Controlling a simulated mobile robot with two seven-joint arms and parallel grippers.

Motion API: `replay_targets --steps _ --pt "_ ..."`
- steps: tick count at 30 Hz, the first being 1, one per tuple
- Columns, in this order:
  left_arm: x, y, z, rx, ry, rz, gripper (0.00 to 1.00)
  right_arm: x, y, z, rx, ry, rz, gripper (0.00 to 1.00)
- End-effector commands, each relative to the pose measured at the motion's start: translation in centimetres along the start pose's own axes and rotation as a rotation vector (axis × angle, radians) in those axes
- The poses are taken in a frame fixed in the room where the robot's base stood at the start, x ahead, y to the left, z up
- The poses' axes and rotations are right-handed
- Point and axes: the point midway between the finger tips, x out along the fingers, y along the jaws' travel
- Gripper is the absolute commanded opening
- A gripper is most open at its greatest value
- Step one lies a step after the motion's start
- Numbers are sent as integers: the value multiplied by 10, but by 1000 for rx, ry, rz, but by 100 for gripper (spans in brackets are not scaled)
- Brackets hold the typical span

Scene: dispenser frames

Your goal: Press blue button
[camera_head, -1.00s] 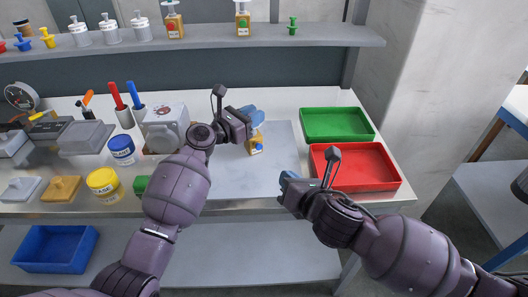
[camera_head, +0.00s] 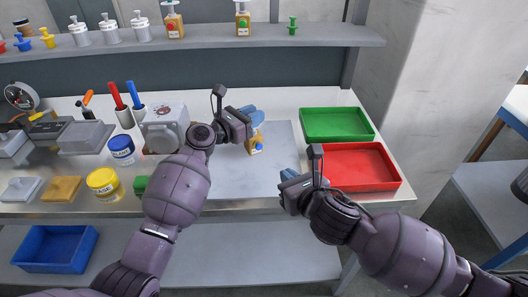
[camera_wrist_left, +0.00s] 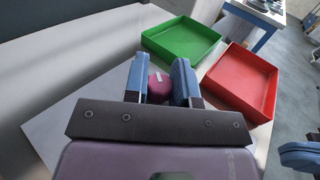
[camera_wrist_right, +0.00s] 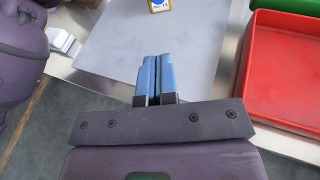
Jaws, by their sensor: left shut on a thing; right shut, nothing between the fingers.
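A small yellow dispenser frame (camera_head: 256,144) with a blue button (camera_head: 259,147) stands on the grey mat under my left gripper. My left gripper (camera_head: 254,115) is shut on the dispenser's top; a round dark-red part (camera_wrist_left: 158,88) shows between its fingers in the left wrist view. My right gripper (camera_head: 290,176) is shut and empty, low over the mat's front edge, to the right of and nearer than the dispenser. In the right wrist view its fingertips (camera_wrist_right: 157,62) are together, and the dispenser's labelled lower front (camera_wrist_right: 160,6) shows at the top edge, apart from them.
A green tray (camera_head: 338,108) and a red tray (camera_head: 314,166) stand right of the mat (camera_head: 225,183), the red one close to my right gripper. A white machine (camera_head: 165,112), jars and tools fill the left. A shelf (camera_head: 210,45) with other dispensers runs behind.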

Motion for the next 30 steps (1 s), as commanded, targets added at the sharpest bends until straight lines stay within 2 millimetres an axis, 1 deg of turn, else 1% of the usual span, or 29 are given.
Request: replay_targets --steps 17,21,25,30 --pt "0 0 0 0 0 0 0 91 0 0 2 1 -1 0" --pt "0 0 0 0 0 0 0 110 1 6 2 0 0 0" --pt "0 0 0 0 0 0 0 122 0 9 3 1 -1 0" --pt "0 0 0 0 0 0 0 130 0 12 1 0 0 0"
